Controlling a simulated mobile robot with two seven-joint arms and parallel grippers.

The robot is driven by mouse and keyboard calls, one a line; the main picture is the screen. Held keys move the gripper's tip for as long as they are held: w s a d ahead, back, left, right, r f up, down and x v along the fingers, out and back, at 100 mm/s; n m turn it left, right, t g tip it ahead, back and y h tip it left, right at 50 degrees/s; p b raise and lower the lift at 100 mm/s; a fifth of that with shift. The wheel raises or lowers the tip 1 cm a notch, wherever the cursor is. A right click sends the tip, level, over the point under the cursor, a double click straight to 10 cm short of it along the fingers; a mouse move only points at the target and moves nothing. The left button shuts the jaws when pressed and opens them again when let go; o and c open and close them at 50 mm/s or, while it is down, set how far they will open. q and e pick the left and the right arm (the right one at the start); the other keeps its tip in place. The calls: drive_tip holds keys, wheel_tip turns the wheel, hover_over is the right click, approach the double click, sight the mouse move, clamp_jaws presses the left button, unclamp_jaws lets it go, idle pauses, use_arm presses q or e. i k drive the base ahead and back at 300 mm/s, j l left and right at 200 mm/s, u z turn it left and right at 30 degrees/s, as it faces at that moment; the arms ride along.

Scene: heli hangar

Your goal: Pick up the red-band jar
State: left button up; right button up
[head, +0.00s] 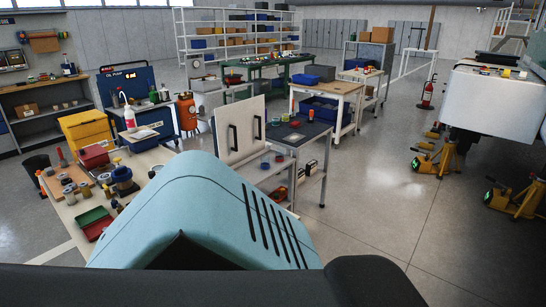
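No jar with a clear red band can be made out. A small round red item (295,124) sits on the dark-topped cart (305,136) in the middle of the head view. It is too small to tell whether it is a jar. Small teal and blue round pieces (265,165) lie lower on that cart, beside a white upright panel with two black handles (239,130). Neither of my grippers is in view.
A large light-blue curved panel with dark slots (215,205) fills the near foreground. A cluttered bench with red bins (93,156) is at left. Yellow jacks (437,158) stand at right under a white body. Open floor (375,205) lies right of the carts.

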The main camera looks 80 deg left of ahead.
sight(279, 158)
drive_tip(key=u, duration=2.5)
drive_tip(key=i+l+u, duration=0.55)
drive_tip(key=i+l, duration=0.25)
drive_tip(key=i+l+u, duration=0.3)
drive_tip(key=i+l, duration=0.15)
drive_tip(key=i+l+u, duration=0.3)
drive_tip(key=l, duration=0.4)
drive_tip(key=i+l+u, duration=0.2)
drive_tip(key=l, duration=0.4)
drive_tip(key=l+u, duration=0.25)
drive_tip(key=l, duration=0.35)
drive_tip(key=i+l+u, duration=0.2)
drive_tip(key=l, duration=0.45)
drive_tip(key=k, duration=0.1)
